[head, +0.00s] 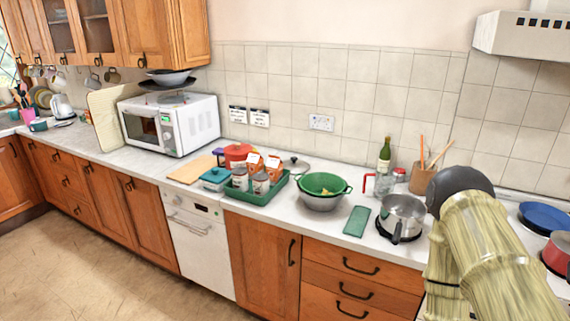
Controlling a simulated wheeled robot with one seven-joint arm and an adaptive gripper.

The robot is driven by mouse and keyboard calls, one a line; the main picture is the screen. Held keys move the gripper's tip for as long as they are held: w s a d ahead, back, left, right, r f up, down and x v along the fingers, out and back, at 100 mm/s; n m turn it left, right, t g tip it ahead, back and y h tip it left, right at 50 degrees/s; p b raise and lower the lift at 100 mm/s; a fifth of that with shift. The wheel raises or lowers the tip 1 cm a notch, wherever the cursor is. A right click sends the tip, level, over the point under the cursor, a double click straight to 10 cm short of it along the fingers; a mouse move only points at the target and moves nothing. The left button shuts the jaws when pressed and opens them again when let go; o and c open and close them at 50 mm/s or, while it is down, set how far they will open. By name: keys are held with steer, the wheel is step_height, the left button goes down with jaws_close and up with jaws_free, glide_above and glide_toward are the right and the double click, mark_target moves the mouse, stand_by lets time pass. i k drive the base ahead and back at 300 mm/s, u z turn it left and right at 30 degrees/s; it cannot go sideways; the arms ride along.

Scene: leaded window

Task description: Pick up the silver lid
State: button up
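What looks like the silver lid (300,167) lies on the worktop against the tiled wall, behind the green tray. My arm, with pale yellow streaked links, rises at the lower right, well to the right of the lid. My gripper does not show.
The green tray (243,198) holds cartons and jars in front of the lid. A green colander in a bowl (321,202) stands to its right, a red pot (237,153) to its left. A steel saucepan (403,213) and green bottle (384,157) stand farther right. The floor is clear.

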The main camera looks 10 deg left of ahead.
mark_target(296, 166)
steer(key=u, duration=0.7)
steer(key=i, duration=0.75)
steer(key=u, duration=0.75)
steer(key=i, duration=1)
steer(key=z, duration=0.75)
steer(key=i, duration=0.8)
steer(key=z, duration=0.85)
